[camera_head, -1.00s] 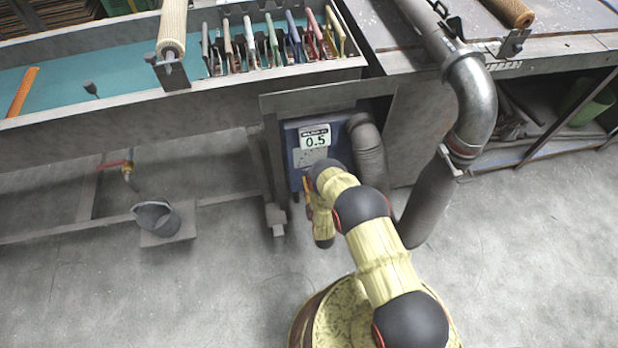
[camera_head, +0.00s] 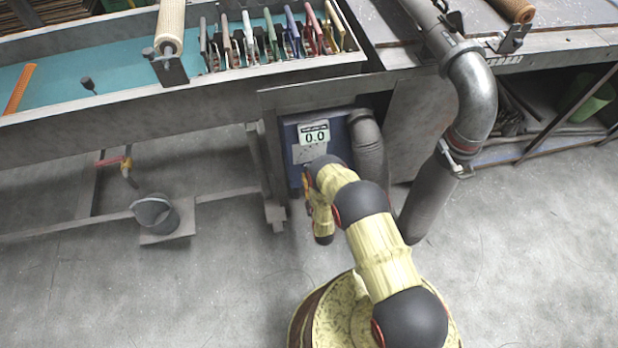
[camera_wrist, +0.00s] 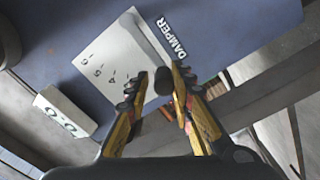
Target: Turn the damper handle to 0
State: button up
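The damper handle (camera_wrist: 162,82) is a grey lever with a dark round knob, on a pale dial plate (camera_wrist: 112,62) marked DAMPER in the wrist view. The marks 4, 5 and 6 show; the lower ones are hidden. My gripper (camera_wrist: 159,82) has its two yellow fingers apart, one on each side of the knob. The right fingertip is against or very close to the knob, and a small gap shows at the left one. The display reads 0.0 in the head view (camera_head: 314,136) and in the wrist view (camera_wrist: 62,113). In the head view my arm hides the handle.
The dial is on a blue box (camera_head: 340,125) under the metal bench. A grey hose (camera_head: 368,150) runs down close to its right side, and a thick duct pipe (camera_head: 470,100) stands farther right.

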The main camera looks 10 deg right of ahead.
jog(key=s, duration=1.2)
jog(key=shift+a+f, duration=0.15)
jog(key=shift+f, duration=0.05)
